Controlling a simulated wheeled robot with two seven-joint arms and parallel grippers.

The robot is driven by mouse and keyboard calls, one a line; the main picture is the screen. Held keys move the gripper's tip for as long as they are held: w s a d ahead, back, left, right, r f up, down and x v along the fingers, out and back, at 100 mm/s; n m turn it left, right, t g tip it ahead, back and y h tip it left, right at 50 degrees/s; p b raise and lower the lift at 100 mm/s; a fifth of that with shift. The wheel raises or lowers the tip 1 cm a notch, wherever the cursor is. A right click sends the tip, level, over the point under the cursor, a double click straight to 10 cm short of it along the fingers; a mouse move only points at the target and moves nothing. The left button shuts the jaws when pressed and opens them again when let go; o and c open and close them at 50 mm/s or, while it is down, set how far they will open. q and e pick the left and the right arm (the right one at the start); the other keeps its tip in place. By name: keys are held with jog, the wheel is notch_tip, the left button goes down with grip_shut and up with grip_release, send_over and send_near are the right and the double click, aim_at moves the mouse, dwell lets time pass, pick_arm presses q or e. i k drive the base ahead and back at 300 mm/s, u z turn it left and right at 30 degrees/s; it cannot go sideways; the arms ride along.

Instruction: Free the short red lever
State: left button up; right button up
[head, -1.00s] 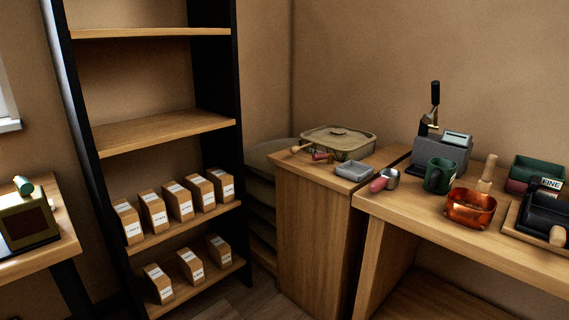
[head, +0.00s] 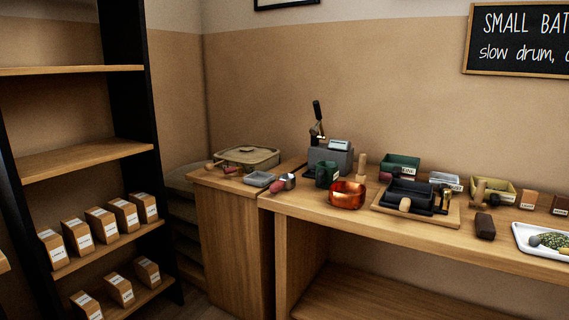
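I cannot make out a short red lever for sure. A small dark red handle (head: 232,170) shows in front of the lidded dish on the left cabinet, too small to tell what it belongs to. A scoop with a pinkish-red grip (head: 276,188) lies near the seam between cabinet and counter. A black upright lever (head: 317,112) rises from a grey machine (head: 330,158). No gravity bins are recognisable. Neither of my grippers is in view.
A wooden counter (head: 375,228) runs right, crowded with a copper bowl (head: 346,196), green mug (head: 324,177), black tray (head: 405,196), labelled bins and a white tray (head: 537,240). A shelf (head: 88,158) with several bags stands left. A chalkboard (head: 520,40) hangs above.

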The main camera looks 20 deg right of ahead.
aim_at(226, 171)
jog(key=z, duration=0.85)
jog(key=i, duration=1.75)
jog(key=u, duration=0.6)
